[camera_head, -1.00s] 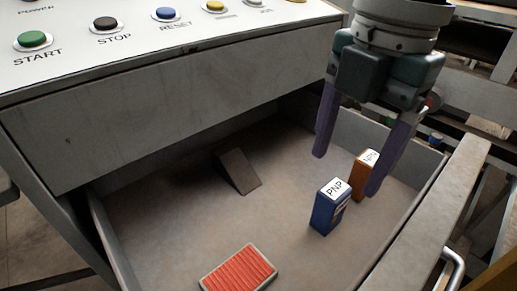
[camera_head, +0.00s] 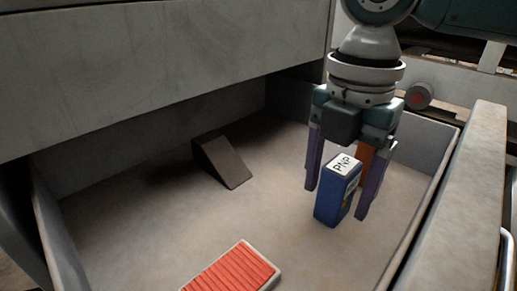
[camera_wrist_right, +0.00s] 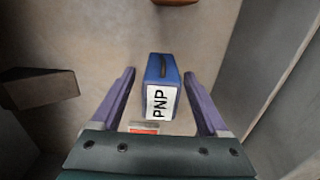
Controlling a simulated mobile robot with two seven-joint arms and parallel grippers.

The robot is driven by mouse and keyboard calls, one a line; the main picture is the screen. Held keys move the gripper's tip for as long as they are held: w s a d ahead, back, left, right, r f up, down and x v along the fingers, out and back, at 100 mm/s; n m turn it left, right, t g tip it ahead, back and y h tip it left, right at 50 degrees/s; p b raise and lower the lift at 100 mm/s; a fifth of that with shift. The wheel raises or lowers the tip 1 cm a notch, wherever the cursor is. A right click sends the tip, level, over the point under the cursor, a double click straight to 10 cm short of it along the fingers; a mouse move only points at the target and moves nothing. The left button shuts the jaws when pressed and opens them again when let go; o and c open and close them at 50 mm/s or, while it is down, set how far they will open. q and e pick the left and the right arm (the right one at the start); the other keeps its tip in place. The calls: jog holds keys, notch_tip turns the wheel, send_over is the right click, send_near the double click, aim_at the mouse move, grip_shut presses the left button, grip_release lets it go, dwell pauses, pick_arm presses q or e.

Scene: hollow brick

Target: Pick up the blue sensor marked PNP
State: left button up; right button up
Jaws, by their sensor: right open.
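The blue sensor (camera_head: 336,196) stands upright in the open drawer, with a white PNP label on its top. In the right wrist view the blue sensor (camera_wrist_right: 161,72) sits between the two finger lines, nearer the left of the gap's far end. My right gripper (camera_head: 338,202) is open, its purple fingers pointing down on either side of the blue sensor; I see a gap on both sides in the wrist view (camera_wrist_right: 160,92). Whether a finger touches it cannot be told from the head view. My left gripper is not in view.
An orange block (camera_head: 364,160) stands just behind the blue sensor, partly hidden by the gripper. A dark wedge (camera_head: 222,162) and a red ribbed piece (camera_head: 236,272) lie on the drawer floor (camera_head: 130,220). The drawer's right wall (camera_head: 425,205) is close to the gripper.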

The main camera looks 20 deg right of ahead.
notch_tip(320, 180, down, 2)
jog(key=shift+s, duration=0.1)
grip_shut()
dwell(0.5)
